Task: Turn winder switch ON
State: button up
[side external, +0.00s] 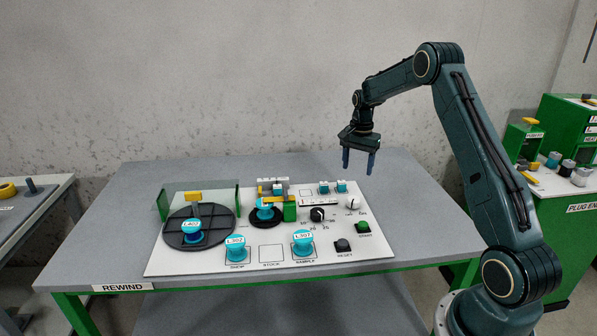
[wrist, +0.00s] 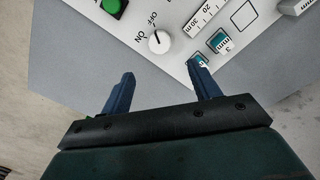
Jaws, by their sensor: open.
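The winder switch (side external: 352,203) is a small white rotary knob at the right of the white panel. In the wrist view the knob (wrist: 159,41) sits between an OFF and an ON label, and its dark pointer mark is small; I cannot tell for sure which label it points to. My gripper (side external: 358,162) is open and empty, pointing down above and behind the right part of the panel, apart from the knob. Its two blue fingers (wrist: 163,88) show in the wrist view, with the knob beyond them.
A green START button (side external: 363,226), a dark RESET button (side external: 343,245) and a black dial (side external: 317,214) surround the knob. Blue spools, a black turntable (side external: 199,228) and the winder parts stand further left. The grey table (side external: 420,225) is clear right of the panel.

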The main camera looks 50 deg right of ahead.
aim_at(354, 198)
notch_tip(354, 198, down, 12)
jog(key=shift+f, duration=0.2)
dwell(0.4)
jog(key=shift+c, duration=0.2)
jog(key=c, duration=0.9)
